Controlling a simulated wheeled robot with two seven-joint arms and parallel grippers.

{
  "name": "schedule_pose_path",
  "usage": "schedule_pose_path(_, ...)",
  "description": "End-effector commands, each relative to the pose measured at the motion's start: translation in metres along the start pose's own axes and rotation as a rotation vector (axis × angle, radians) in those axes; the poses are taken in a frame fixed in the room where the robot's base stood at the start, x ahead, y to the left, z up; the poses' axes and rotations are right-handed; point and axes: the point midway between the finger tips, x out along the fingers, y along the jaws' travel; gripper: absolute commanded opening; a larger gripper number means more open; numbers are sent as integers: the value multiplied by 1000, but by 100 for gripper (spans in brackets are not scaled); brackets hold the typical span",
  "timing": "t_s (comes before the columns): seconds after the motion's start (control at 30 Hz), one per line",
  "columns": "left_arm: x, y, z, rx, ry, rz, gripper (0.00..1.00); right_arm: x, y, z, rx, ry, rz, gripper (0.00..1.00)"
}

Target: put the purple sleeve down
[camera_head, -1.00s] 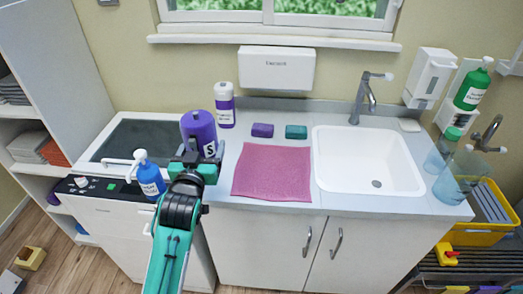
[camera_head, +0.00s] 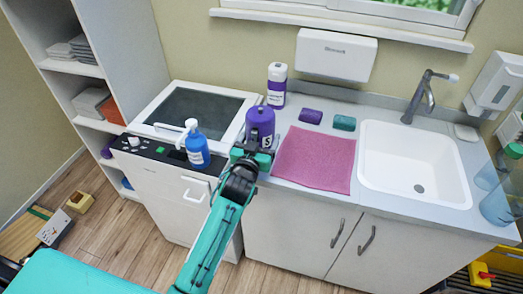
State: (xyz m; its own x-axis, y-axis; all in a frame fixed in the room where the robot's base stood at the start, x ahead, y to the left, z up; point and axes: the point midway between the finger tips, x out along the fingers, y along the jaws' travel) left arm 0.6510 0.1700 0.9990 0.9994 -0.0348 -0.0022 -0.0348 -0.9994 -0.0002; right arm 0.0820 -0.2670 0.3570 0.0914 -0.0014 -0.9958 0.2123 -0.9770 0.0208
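The purple sleeve (camera_head: 260,122), a rounded upright roll with a white label marked "S", is at the left end of the counter (camera_head: 296,240), beside the dark-topped white unit. My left gripper (camera_head: 252,155) is at its lower near side and appears shut on it. The gripper partly hides the sleeve's lower part, so I cannot tell whether it touches the counter. My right gripper is not in view.
A pink towel (camera_head: 315,160) lies just right of the sleeve. A purple-and-white bottle (camera_head: 277,85) stands behind it. Purple (camera_head: 311,116) and teal (camera_head: 344,123) rolls lie behind the towel. A blue pump bottle (camera_head: 196,146) stands left. The sink (camera_head: 415,165) is right.

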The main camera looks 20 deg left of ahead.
Motion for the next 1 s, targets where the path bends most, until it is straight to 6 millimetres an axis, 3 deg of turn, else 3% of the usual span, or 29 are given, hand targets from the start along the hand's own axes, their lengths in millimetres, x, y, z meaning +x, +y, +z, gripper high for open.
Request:
schedule_pose_path(0.47, 0, 0, 56, -2, 1, 0, 46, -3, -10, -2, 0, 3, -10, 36)
schedule_pose_path(1.0, 0, 0, 67, -1, 1, 0, 46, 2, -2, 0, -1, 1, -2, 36)
